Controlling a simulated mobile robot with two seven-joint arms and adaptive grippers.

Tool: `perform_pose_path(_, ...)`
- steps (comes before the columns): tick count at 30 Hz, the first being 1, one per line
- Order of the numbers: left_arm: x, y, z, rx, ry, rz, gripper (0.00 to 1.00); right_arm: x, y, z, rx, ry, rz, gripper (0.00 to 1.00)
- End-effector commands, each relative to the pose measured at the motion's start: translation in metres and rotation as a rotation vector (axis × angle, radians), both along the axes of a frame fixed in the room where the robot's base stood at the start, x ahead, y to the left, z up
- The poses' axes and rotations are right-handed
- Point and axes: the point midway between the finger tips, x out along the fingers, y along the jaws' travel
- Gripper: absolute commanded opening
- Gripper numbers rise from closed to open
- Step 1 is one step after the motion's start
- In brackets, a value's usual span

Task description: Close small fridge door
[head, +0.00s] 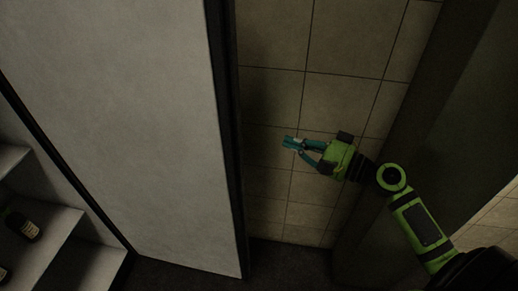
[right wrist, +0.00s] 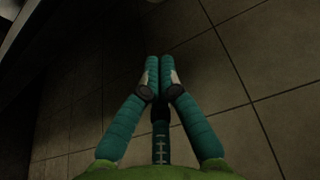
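The fridge door (head: 130,110) stands open as a large pale panel with a dark edge strip (head: 225,130) along its right side. The fridge interior (head: 60,240) shows at the lower left, with pale shelves. My right gripper (head: 291,143) is to the right of the door's dark edge, in front of the tiled surface, apart from the door. In the right wrist view its two teal fingers (right wrist: 159,75) meet at the tips with nothing between them. My left gripper is not in view.
A tiled surface (head: 335,60) lies behind my right gripper. A dark upright panel (head: 425,110) stands to the right, behind my right arm.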

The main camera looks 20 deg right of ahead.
Motion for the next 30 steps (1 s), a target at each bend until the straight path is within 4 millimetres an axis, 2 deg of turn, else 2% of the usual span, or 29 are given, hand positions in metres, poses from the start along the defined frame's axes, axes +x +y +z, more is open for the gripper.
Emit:
perform_pose_path(5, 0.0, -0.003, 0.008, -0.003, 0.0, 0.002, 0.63, 0.013, 0.011, 0.008, 0.009, -0.007, 0.009, 0.0)
perform_pose_path(12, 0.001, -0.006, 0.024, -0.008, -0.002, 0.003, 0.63, 0.051, 0.038, 0.009, 0.009, -0.007, 0.006, 0.0)
perform_pose_path(19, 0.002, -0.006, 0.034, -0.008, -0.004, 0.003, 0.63, 0.08, 0.059, 0.008, 0.007, -0.007, 0.006, 0.0)
perform_pose_path(30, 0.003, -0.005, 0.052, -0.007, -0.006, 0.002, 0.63, 0.049, 0.081, 0.005, 0.007, -0.004, 0.005, 0.0)
